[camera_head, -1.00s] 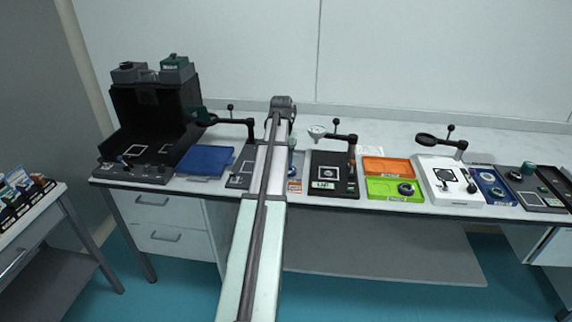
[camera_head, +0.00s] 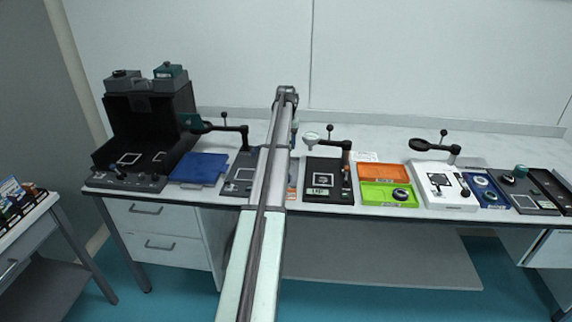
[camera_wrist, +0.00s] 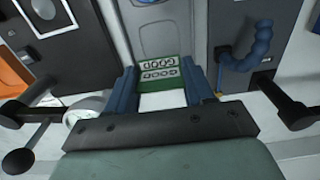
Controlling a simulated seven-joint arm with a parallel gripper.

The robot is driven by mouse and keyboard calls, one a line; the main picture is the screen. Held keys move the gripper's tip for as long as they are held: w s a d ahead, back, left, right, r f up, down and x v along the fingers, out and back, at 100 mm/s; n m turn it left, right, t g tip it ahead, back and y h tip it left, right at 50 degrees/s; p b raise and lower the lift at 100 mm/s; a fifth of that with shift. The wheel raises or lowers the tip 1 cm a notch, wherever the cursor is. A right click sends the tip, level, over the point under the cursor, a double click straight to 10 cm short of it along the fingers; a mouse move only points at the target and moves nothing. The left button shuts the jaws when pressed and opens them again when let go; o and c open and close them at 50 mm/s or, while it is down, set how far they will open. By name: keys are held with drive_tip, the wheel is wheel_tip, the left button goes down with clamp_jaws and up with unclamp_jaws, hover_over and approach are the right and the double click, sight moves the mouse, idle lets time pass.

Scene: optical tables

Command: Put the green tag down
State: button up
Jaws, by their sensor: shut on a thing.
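The green tag (camera_wrist: 158,68) shows in the wrist view, with pale lettering that seems to read "GOOD" and a white part nearer the palm. My gripper (camera_wrist: 160,82) has its two blue fingers on either side of the tag and is shut on it. Beyond the tag is a light grey panel (camera_wrist: 158,14); I cannot tell whether the tag touches it. In the head view my arm hides the gripper and the held tag.
In the head view, a black station (camera_head: 329,181) with a green-and-white label stands right of my arm, beside orange (camera_head: 383,173) and green (camera_head: 388,195) trays. A blue tray (camera_head: 200,168) lies to the left. In the wrist view, a blue knobbed handle (camera_wrist: 250,46) stands close right.

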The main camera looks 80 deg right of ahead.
drive_tip(key=shift+f, duration=4.4)
drive_tip(key=o, duration=1)
drive_tip(key=shift+f, duration=0.1)
wheel_tip(320, 180, up, 12)
drive_tip(key=shift+r, duration=0.15)
